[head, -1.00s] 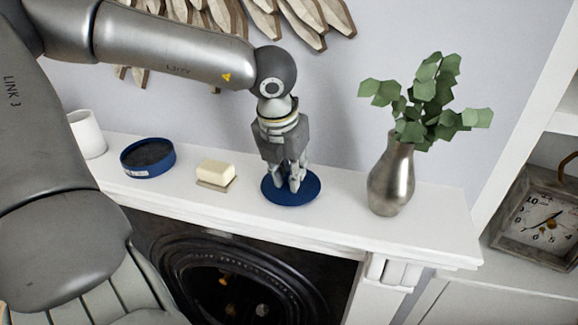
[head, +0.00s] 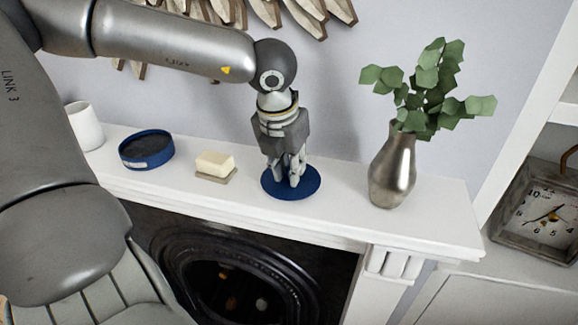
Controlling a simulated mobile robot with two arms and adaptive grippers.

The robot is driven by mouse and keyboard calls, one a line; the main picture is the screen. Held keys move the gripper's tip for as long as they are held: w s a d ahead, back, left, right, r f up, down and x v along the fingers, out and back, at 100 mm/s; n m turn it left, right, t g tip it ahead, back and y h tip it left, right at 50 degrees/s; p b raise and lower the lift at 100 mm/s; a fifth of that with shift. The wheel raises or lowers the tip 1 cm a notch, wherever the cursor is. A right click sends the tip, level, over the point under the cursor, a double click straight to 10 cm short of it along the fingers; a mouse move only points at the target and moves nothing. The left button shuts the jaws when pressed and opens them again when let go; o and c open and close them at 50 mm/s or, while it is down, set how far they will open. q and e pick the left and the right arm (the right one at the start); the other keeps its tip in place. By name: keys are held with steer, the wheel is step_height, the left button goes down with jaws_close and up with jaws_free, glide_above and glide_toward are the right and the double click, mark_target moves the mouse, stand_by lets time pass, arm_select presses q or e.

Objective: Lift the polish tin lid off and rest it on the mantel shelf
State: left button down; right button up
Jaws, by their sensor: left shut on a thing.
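The blue polish tin (head: 146,161) stands lidless on the white mantel shelf (head: 340,207) at the left, its dark contents showing. The round blue lid (head: 288,193) is at the middle of the shelf, to the right of the tin, and looks flat on the shelf or very close to it. My left gripper (head: 293,180) points down over the lid and is shut on it near its centre. The fingers hide what they grip there. My right gripper is not in view.
A butter-coloured block on a small base (head: 215,165) sits between tin and lid. A white cup (head: 85,127) stands at the far left. A metal vase with green leaves (head: 392,172) stands right of the lid. A clock (head: 545,216) sits at the far right.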

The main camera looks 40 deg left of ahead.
arm_select(q)
steer(key=shift+f, duration=0.2)
steer(key=c, duration=1.3)
jaws_free()
steer(key=shift+o, duration=0.2)
steer(key=v, duration=1.2)
